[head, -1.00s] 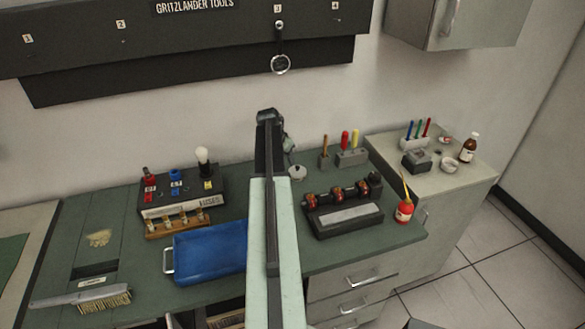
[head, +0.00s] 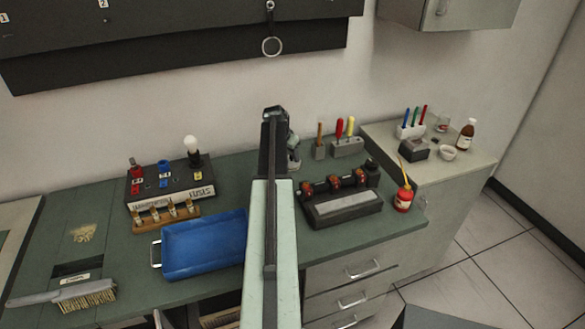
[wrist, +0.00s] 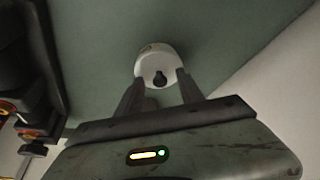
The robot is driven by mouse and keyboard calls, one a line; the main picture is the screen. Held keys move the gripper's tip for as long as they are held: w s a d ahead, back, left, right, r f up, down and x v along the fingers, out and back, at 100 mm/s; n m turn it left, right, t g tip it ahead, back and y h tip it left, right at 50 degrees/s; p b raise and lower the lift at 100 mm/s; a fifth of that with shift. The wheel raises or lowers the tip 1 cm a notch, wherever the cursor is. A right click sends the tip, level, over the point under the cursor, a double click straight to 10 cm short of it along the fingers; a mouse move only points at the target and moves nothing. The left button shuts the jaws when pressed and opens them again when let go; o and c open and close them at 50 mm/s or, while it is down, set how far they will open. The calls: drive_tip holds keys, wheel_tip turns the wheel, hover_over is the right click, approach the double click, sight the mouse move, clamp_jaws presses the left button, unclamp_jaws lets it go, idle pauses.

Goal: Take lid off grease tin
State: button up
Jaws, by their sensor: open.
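The grease tin (wrist: 151,52) shows in the wrist view as a small, round, pale tin on the green bench top, with a dark round knob (wrist: 160,79) on its lid. My gripper (wrist: 160,76) is open, with one dark finger on each side of the knob. The fingertips overlap the near edge of the tin in the picture; I cannot tell whether they touch it. Nothing is held. In the head view my arm and gripper (head: 292,152) cover most or all of the tin.
A dark sharpening stone box (head: 340,208) and a rack of red-banded parts stand right of my arm. A blue tray (head: 203,245) and a fuse box (head: 170,187) stand left. A tool block (head: 347,147) is behind right. A red oil can (head: 403,199) stands at the right edge.

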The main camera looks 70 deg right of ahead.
clamp_jaws()
